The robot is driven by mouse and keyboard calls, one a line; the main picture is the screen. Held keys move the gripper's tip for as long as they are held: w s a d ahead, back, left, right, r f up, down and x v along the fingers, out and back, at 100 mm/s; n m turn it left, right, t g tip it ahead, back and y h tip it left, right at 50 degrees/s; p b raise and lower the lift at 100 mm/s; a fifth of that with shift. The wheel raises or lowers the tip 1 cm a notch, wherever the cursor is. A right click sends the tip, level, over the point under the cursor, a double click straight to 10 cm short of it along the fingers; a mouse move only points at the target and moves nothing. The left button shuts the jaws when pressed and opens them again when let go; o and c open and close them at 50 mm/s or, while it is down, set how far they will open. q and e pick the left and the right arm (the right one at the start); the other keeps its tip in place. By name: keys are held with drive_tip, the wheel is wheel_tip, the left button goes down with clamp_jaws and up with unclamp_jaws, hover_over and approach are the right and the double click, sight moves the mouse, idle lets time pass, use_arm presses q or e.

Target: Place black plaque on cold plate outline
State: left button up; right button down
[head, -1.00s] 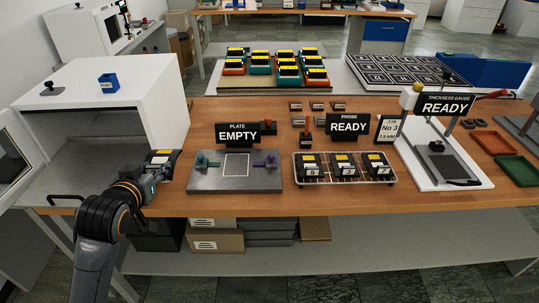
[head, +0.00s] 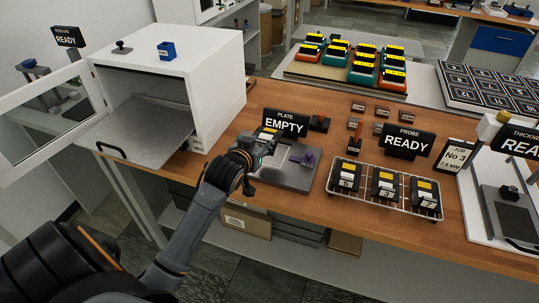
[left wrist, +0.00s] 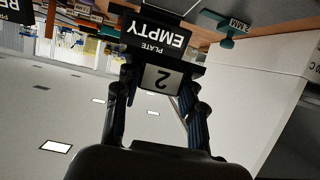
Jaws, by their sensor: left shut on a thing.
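My left gripper (head: 260,150) is over the left part of the grey metal plate (head: 292,182), in front of the black PLATE EMPTY sign (head: 286,123). It is shut on a black plaque (head: 268,134) with a yellow and white top. In the left wrist view the plaque's label "2" (left wrist: 162,79) shows upside down between the fingers, close to the EMPTY sign (left wrist: 158,36). I cannot tell whether the plaque touches the plate. My right gripper is not in view.
A wire rack (head: 398,206) with 3 black plaques stands to the right, before the PROBE READY sign (head: 408,142). A white open-doored chamber (head: 215,90) stands left. A teal piece (left wrist: 228,38) shows in the wrist view.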

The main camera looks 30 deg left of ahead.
use_arm(q)
hover_over(268, 164)
wheel_tip(268, 164, down, 5)
drive_tip(key=shift+s, duration=0.15)
drive_tip(key=shift+f+p, duration=0.5)
drive_tip(key=shift+f, duration=1.3)
drive_tip(key=shift+d+f, duration=0.1)
drive_tip(key=shift+f, duration=0.05)
drive_tip(key=o, duration=1.2)
